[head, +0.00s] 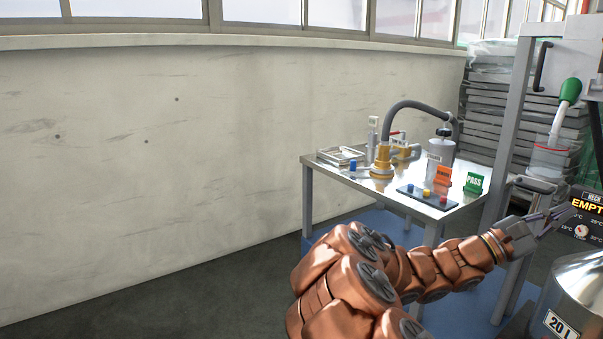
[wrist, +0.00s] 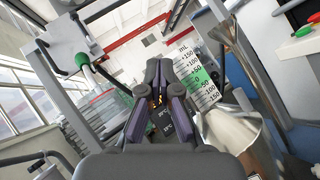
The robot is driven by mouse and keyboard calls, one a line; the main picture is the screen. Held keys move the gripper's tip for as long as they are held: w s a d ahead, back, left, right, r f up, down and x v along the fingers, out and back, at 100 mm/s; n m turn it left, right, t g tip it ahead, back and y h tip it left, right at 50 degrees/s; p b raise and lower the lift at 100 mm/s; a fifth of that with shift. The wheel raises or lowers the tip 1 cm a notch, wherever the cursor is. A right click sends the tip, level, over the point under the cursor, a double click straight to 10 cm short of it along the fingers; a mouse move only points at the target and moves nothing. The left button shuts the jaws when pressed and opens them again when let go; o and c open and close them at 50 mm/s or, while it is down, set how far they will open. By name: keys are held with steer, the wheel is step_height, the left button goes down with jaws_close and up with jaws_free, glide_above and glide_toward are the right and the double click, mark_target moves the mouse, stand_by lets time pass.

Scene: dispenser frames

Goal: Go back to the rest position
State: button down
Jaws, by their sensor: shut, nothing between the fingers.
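My gripper (head: 562,216) is at the right of the head view, at the end of my copper-coloured arm, which reaches out to the right. It is in front of the dispenser frame, just left of the dark "EMPTY" display (head: 588,206) and above and left of the steel 20 L vessel (head: 585,285). In the wrist view my gripper (wrist: 158,68) has its dark fingers together at the tips, with nothing held between them. The fingers hide part of a dark panel behind them.
A steel table (head: 330,172) with a tray, a hose, a canister (head: 441,158), a green PASS sign (head: 473,183) and a dark button strip stands left of my gripper. The floor at left is clear.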

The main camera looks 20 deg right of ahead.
steer(key=s+a+r+m+g+y+p, duration=0.25)
steer(key=s+a+m+y+p, duration=0.25)
steer(key=s+a+m+y, duration=0.25)
steer(key=s+a+f+t+y+p, duration=0.25)
steer(key=a+y+p, duration=0.2)
steer(key=a, duration=0.25)
steer(key=w+a+f+n+t+y+p, duration=0.1)
steer(key=a+t+y+p, duration=0.3)
steer(key=a, duration=1.2)
steer(key=w+a+f+n+t+y+p, duration=0.1)
steer(key=w+a+t+y+p, duration=0.2)
steer(key=a, duration=1.3)
steer(key=t+y+p, duration=0.1)
steer(key=y+p, duration=0.2)
steer(key=p, duration=0.1)
steer(key=shift+a+p, duration=0.3)
steer(key=shift+a, duration=0.05)
steer(key=shift+d+f, duration=0.1)
